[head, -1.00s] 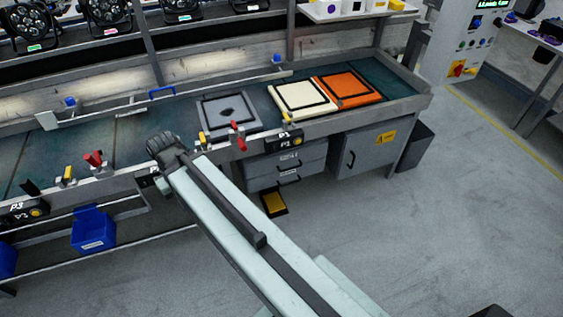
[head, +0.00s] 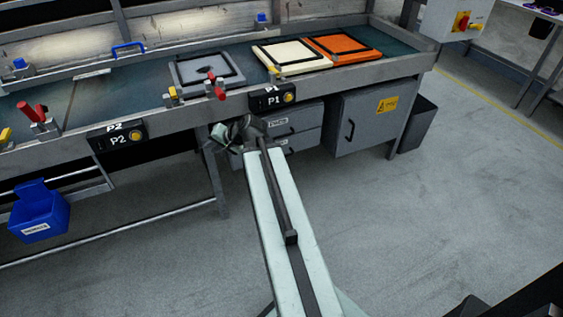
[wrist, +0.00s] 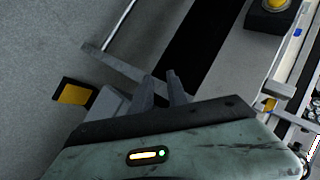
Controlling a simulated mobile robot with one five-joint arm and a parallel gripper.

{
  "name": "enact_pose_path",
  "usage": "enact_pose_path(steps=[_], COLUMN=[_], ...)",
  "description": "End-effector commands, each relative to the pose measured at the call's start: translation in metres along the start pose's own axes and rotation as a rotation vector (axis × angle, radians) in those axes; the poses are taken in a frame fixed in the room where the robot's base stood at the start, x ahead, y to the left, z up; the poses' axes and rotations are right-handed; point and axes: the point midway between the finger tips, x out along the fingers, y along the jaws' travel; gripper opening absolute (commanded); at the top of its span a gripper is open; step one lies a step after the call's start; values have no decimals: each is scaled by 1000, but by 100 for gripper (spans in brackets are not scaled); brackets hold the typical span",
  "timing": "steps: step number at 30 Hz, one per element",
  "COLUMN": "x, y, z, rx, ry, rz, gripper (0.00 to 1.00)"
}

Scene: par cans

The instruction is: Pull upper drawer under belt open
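The upper drawer (head: 308,116) is a grey front under the belt (head: 130,83), just below the P1 button box (head: 272,97). It looks shut, and its dark handle is partly hidden by my arm. The lower drawer (head: 308,139) sits beneath it. My gripper (head: 228,132) is at the left end of the drawers, below the bench edge; I cannot tell whether it touches them. In the wrist view its two fingers (wrist: 160,76) stand apart with nothing between them. A grey block (wrist: 112,104) beside them may be part of the drawer unit.
A grey cabinet (head: 370,118) with a yellow label stands right of the drawers. A blue bin (head: 40,212) hangs at the left. A bench leg (head: 215,185) stands left of my arm. A yellow-topped pedal (wrist: 75,94) lies on the floor. The floor in front is clear.

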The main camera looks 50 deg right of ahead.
Motion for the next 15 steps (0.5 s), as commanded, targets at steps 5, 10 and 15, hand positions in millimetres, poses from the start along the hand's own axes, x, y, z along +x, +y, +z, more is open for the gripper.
enact_pose_path(steps=[5,10,15], x=[14,-15,-43], y=[129,221,268], z=[-75,-132,-158], rx=[290,513,628], ry=[281,510,633], rz=[-156,-283,-352], gripper=[19,19,19])
